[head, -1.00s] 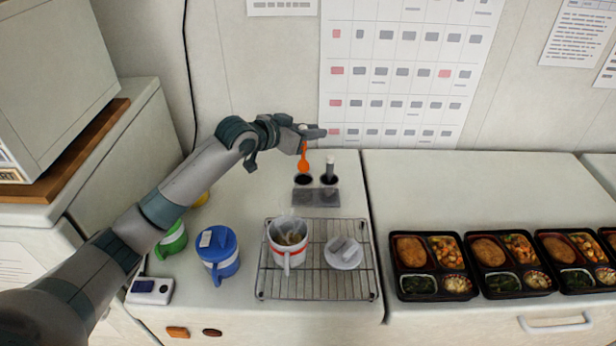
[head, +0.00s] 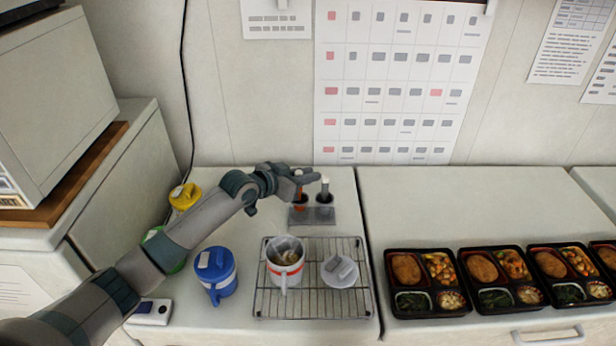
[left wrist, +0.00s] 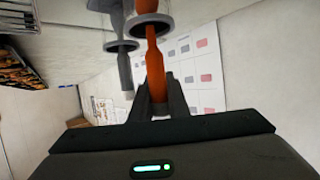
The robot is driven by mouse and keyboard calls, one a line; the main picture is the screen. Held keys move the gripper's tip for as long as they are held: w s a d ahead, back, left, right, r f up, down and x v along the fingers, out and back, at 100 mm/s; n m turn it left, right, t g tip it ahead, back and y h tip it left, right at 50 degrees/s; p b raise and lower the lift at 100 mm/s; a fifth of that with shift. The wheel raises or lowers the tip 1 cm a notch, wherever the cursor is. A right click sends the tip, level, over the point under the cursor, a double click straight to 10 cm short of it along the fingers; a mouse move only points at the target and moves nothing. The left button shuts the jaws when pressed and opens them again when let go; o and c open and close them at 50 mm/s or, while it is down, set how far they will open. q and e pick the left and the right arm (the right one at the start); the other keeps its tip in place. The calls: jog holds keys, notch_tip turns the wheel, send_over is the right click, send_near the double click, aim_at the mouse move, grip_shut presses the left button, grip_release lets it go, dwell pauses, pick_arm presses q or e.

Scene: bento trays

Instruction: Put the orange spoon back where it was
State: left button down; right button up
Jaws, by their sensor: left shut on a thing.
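The orange spoon (head: 299,196) is upright at the left cup of the small grey holder (head: 312,216) near the back of the counter. My left gripper (head: 308,177) is shut on its handle, just above the holder. In the left wrist view the orange spoon (left wrist: 154,65) stands between the fingers (left wrist: 157,100), and a grey ring (left wrist: 150,24) appears around it. A grey utensil (head: 325,188) stands in the right cup; it also shows in the left wrist view (left wrist: 124,65). My right gripper is not in view.
A wire rack (head: 262,302) in front holds a white mug with a red band (head: 285,270) and a white lid (head: 340,271). A blue mug (head: 215,272), a green mug and a yellow mug (head: 185,196) stand left. Bento trays (head: 428,307) line the right counter.

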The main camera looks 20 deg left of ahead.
pick_arm(q)
jog(key=shift+f, duration=0.75)
jog(key=c, duration=1.7)
grip_release()
jog(key=b+v, duration=0.3)
jog(key=v, duration=0.9)
